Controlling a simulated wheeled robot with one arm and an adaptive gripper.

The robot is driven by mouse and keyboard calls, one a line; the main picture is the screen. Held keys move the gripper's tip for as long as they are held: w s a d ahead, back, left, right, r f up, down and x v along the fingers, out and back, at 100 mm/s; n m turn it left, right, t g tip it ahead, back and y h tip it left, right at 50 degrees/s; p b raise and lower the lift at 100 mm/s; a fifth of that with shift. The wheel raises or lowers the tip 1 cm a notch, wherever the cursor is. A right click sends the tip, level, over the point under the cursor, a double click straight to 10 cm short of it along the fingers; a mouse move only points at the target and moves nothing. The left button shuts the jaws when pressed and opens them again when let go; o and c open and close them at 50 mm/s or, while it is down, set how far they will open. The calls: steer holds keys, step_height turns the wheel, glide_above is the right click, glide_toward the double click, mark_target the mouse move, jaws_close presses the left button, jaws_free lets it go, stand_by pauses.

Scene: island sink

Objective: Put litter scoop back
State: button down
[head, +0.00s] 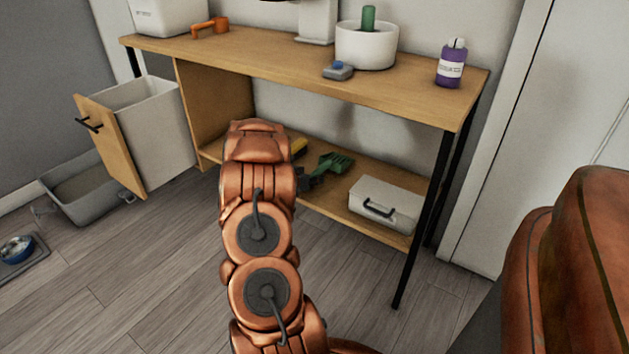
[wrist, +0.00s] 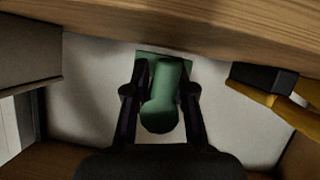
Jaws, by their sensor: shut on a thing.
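The green litter scoop (head: 335,162) is at the lower shelf of the wooden table in the head view, its slotted head facing right. In the wrist view the scoop (wrist: 160,105) is between the two dark fingers of my gripper (wrist: 160,115), its rounded handle end towards the camera. My gripper (head: 308,180) is shut on the scoop, low at the shelf's front. My arm hides part of the shelf. I cannot tell whether the scoop touches the shelf.
A yellow-handled tool (head: 299,147) lies left of the scoop, and a lidded white box (head: 384,203) stands right on the lower shelf (head: 335,208). The tabletop (head: 270,58) overhangs them. A pulled-out bin (head: 150,120) and a grey litter tray (head: 88,205) are at left.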

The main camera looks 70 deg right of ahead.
steer(key=shift+f+p, duration=0.4)
steer(key=shift+f, duration=0.15)
steer(key=c, duration=1)
jaws_free()
steer(key=shift+o, duration=0.2)
